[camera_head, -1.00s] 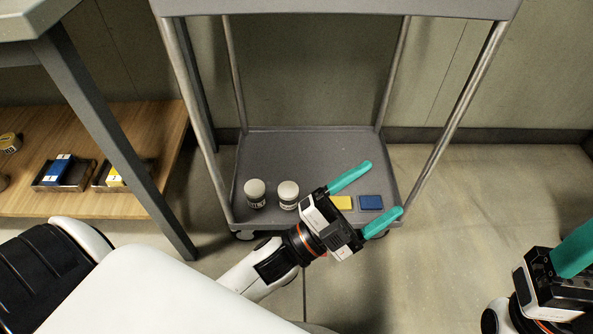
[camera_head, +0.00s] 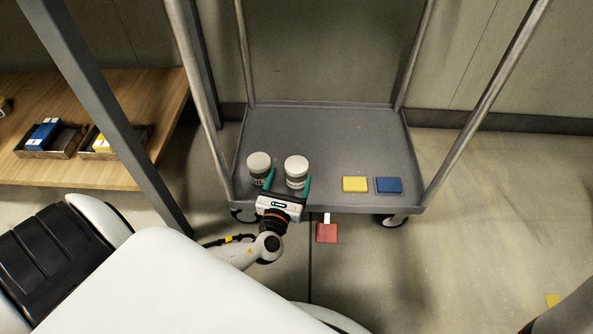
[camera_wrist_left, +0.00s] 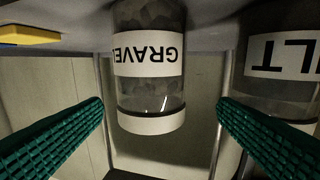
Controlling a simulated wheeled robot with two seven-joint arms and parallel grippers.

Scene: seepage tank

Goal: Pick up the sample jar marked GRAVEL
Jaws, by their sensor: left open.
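The GRAVEL jar (camera_head: 297,170) stands upright on the cart's lower shelf, the right one of two white-lidded jars. In the left wrist view the GRAVEL jar (camera_wrist_left: 150,85) appears upside down, its label readable, between my fingers. My left gripper (camera_head: 289,176) is open at the shelf's front edge. Its teal fingers point at the jars, one by each side of the GRAVEL jar, with gaps visible in the wrist view. The other jar (camera_head: 259,165) is close on the left; its label (camera_wrist_left: 283,55) shows "ILT". My right gripper is out of view.
A yellow block (camera_head: 355,184) and a blue block (camera_head: 388,185) lie to the right on the cart shelf (camera_head: 330,130). Cart posts rise at both sides. A wooden shelf (camera_head: 90,175) with small trays is at left.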

